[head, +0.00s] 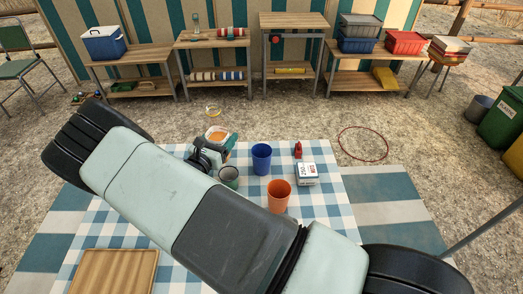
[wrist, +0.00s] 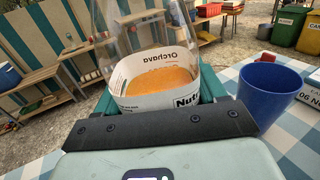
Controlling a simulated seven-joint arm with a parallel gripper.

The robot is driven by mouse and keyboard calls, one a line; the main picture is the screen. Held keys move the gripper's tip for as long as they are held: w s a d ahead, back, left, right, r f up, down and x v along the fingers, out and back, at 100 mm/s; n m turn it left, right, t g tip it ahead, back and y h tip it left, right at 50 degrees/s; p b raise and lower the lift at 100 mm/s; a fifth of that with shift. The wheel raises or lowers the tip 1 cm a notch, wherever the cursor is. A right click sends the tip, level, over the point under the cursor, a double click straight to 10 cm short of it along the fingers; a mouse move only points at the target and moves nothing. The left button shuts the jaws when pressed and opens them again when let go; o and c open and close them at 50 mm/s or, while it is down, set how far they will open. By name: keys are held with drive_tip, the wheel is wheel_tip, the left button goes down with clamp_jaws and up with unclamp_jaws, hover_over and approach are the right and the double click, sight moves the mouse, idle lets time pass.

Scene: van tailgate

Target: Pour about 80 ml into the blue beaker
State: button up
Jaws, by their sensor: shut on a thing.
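My gripper (head: 214,147) is shut on a clear container (head: 217,136) with orange contents and a white label band. In the wrist view the container (wrist: 152,75) sits between the fingers, with the orange contents low in it; its top is cut off. It looks roughly upright. The blue beaker (head: 262,157) stands upright on the checked cloth, to the right of my gripper. In the wrist view the blue beaker (wrist: 268,95) is right of the held container and apart from it. I cannot see the bottom of its inside.
An orange cup (head: 279,195), a green cup (head: 229,177), a white box (head: 306,174) and a small red object (head: 298,150) stand close by on the checked cloth (head: 335,212). A wooden board (head: 112,272) lies at the near left. Benches (head: 205,42) stand far back.

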drive_tip(key=w+d, duration=0.1)
drive_tip(key=w+d+f+m+h, duration=0.1)
drive_tip(key=d+g+h, duration=0.1)
drive_tip(key=d, duration=0.1)
drive_tip(key=shift+w+d+f+m, duration=0.1)
drive_tip(key=shift+w+f+m, duration=0.2)
drive_tip(key=shift+w+f, duration=0.1)
drive_tip(key=shift+r, duration=0.2)
drive_tip(key=a+m, duration=0.1)
drive_tip(key=m, duration=0.3)
drive_tip(key=w+a+m, duration=0.1)
drive_tip(key=m, duration=0.3)
drive_tip(key=a+m+y, duration=0.1)
drive_tip(key=m, duration=0.3)
drive_tip(key=shift+w+f, duration=0.3)
drive_tip(key=shift+f, duration=0.1)
drive_tip(key=shift+d+r+m, duration=0.1)
drive_tip(key=shift+r+m, duration=1.05)
drive_tip(key=shift+m, duration=0.45)
drive_tip(key=shift+s+d+r+m, duration=0.1)
drive_tip(key=shift+r+m, duration=1)
drive_tip(key=shift+r, duration=0.1)
drive_tip(key=shift+s+d+r+m, duration=0.25)
drive_tip(key=shift+d+r+m, duration=0.05)
drive_tip(key=shift+d+r, duration=0.05)
idle(1.4)
